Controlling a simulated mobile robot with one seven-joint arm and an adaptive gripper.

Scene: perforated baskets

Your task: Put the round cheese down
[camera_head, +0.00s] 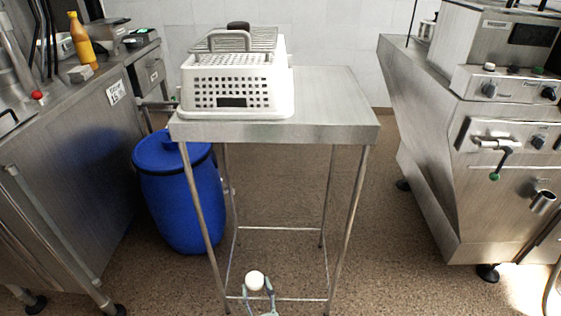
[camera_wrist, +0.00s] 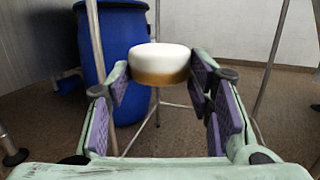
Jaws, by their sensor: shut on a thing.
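The round cheese (camera_wrist: 159,63) is white on top with a brown-yellow side. In the wrist view it sits between the fingertips of my gripper (camera_wrist: 160,80), which is shut on it. In the head view the cheese (camera_head: 254,280) shows as a small white disc at the bottom centre, held by my gripper (camera_head: 257,291) low in front of the steel table (camera_head: 335,105). The cheese is below the height of the tabletop and clear of it.
A white perforated basket (camera_head: 232,90) with a metal rack (camera_head: 235,41) on top stands on the table's left half. The right half is bare. A blue barrel (camera_head: 180,190) stands at left; steel counters flank both sides.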

